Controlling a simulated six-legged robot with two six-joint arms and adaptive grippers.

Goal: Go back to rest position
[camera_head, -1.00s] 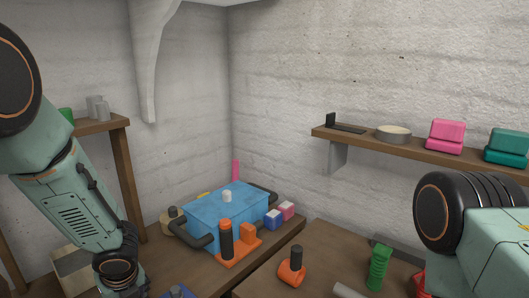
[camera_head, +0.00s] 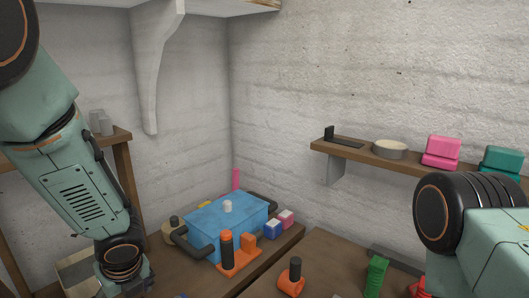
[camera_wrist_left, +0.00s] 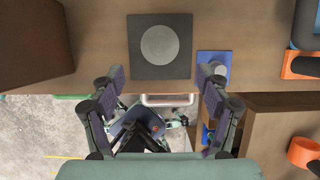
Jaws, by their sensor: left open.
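My left arm comes in from the left in the head view; its gripper is below the frame there. In the left wrist view my left gripper (camera_wrist_left: 160,105) is open, its two fingers wide apart with nothing between them. It hangs above the table's front edge, near a dark square plate with a grey round top (camera_wrist_left: 160,45). My right arm shows at the lower right of the head view, but its gripper is out of frame.
A blue box with dark handles (camera_head: 225,222) stands on the corner table, with an orange holder (camera_head: 240,258) before it. An orange piece (camera_head: 291,278) and a green piece (camera_head: 376,277) stand on the right table. A wall shelf (camera_head: 360,155) holds pink (camera_head: 441,152) and teal (camera_head: 500,160) items.

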